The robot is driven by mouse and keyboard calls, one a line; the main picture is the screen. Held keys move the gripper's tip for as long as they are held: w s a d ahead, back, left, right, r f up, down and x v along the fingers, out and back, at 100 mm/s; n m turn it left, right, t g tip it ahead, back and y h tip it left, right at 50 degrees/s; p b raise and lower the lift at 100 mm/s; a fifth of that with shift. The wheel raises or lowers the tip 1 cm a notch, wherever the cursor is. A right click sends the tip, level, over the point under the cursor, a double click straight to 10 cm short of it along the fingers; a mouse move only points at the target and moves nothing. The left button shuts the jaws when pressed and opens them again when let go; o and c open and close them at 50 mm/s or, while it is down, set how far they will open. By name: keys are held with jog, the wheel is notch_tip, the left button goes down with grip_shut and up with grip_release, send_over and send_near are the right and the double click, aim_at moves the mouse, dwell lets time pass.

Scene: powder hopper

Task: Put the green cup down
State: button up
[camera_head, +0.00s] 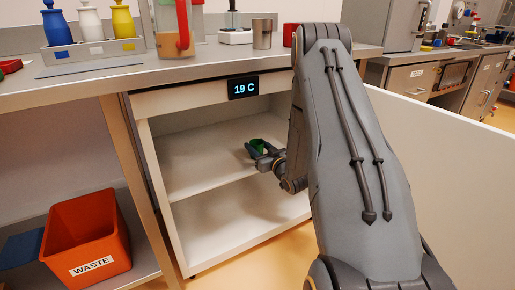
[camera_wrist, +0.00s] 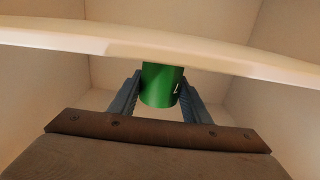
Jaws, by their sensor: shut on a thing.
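The green cup (camera_head: 259,147) is inside the open white cabinet, above its middle shelf (camera_head: 205,170). My gripper (camera_head: 262,150) is shut on the cup, with a finger on either side. A pale shelf edge (camera_wrist: 200,57) crosses the wrist view and hides part of the cup. I cannot tell whether the cup touches the shelf.
The cabinet has a "19 C" display (camera_head: 243,88) on its top front edge. An open white door (camera_head: 450,160) stands at the right. An orange waste bin (camera_head: 88,240) is at the lower left. The counter above holds bottles, a metal cup (camera_head: 262,33) and a red cup (camera_head: 290,35).

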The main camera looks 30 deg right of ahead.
jog(key=o, duration=1.2)
jog(key=shift+f, duration=0.1)
